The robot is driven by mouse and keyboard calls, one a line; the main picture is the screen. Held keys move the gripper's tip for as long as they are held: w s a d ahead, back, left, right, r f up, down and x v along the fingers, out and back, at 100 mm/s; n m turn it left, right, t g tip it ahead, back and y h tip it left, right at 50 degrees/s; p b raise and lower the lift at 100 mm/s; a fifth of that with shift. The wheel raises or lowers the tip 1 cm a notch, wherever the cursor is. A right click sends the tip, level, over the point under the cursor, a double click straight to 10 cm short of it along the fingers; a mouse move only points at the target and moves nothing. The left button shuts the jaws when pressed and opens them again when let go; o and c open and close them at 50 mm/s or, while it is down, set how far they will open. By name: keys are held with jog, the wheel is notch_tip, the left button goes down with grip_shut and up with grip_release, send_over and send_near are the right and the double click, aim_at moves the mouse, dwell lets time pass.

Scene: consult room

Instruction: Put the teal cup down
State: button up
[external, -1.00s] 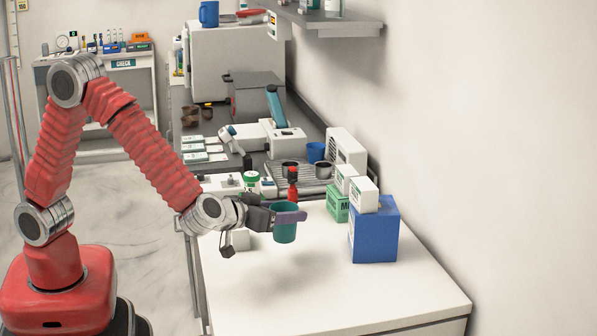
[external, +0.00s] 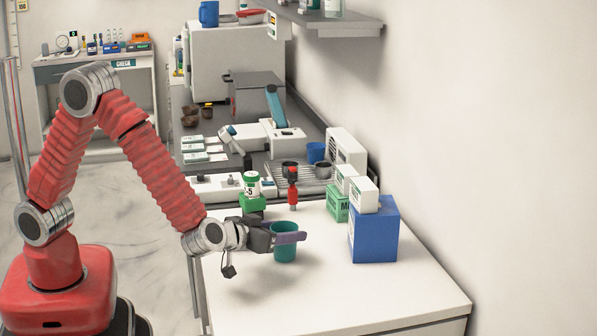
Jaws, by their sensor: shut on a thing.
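The teal cup (external: 285,254) is upright over the near white counter (external: 345,295). My gripper (external: 287,232) is shut on the cup near its rim, with one purple-grey finger across the cup's near side. The cup's base is low, close to the counter top. I cannot tell whether it touches the surface. The far finger is mostly hidden by the cup.
A blue box (external: 373,232) with a white box (external: 364,195) on top stands right of the cup. Behind are a green box (external: 338,205), a red-handled tool (external: 292,188) and a white-green jar (external: 251,184) on a green block. The counter's front is clear.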

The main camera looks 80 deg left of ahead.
jog(key=o, duration=1.1)
jog(key=shift+f, duration=0.1)
jog(key=v, duration=1.2)
